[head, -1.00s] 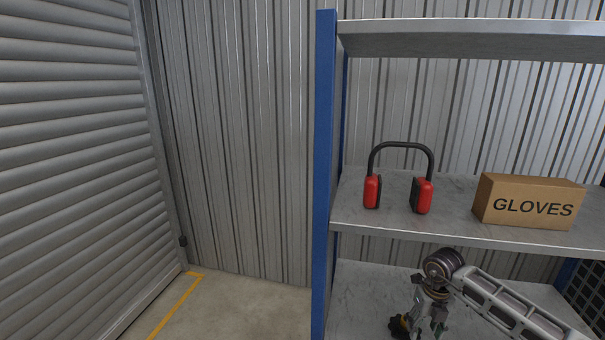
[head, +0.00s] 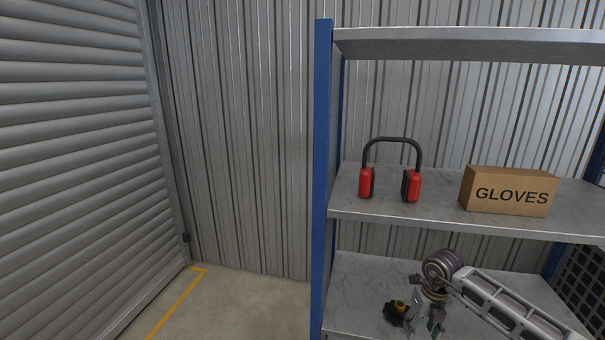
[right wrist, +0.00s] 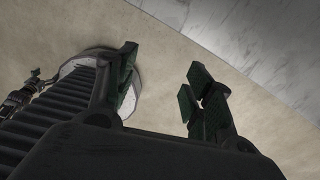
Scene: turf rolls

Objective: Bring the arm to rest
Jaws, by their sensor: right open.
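My right gripper (head: 427,318) is at the lower right in the head view, in front of the lower shelf, with its arm coming in from the right. In the right wrist view its two fingers (right wrist: 160,92) are apart with nothing between them, and bare floor shows past them. A small black and yellow object (head: 396,312) lies on the lower shelf just left of the gripper, apart from it in the picture.
A metal shelf unit with a blue post (head: 322,180) holds red earmuffs (head: 412,187) and a GLOVES box (head: 508,191) on its middle shelf (head: 440,217). A roller door (head: 75,150) stands at the left. The floor (head: 245,305) between is clear, with a yellow line.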

